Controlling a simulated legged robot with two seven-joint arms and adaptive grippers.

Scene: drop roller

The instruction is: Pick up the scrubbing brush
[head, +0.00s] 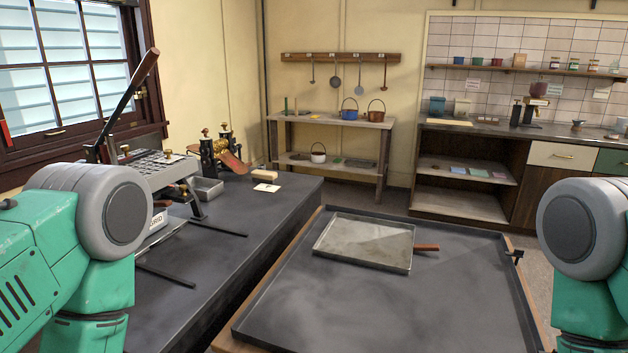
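A small tan block (264,176), possibly the scrubbing brush, lies near the far end of the dark bench (290,197) on the left. It is too small to tell bristles. A white card (267,188) lies just in front of it. A brown handle-like piece (427,247) sticks out at the right side of a shallow metal tray (365,263); the tray may hide the rest. Parts of both my green arms show at the left and right edges. Neither gripper is in view.
The tray lies in a large dark rimmed table tray (370,315), whose front is clear. On the bench stand a machine with a long lever (130,100), a brass roller device (222,155), a grey container (207,189) and dark bars (217,229). Shelves stand behind.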

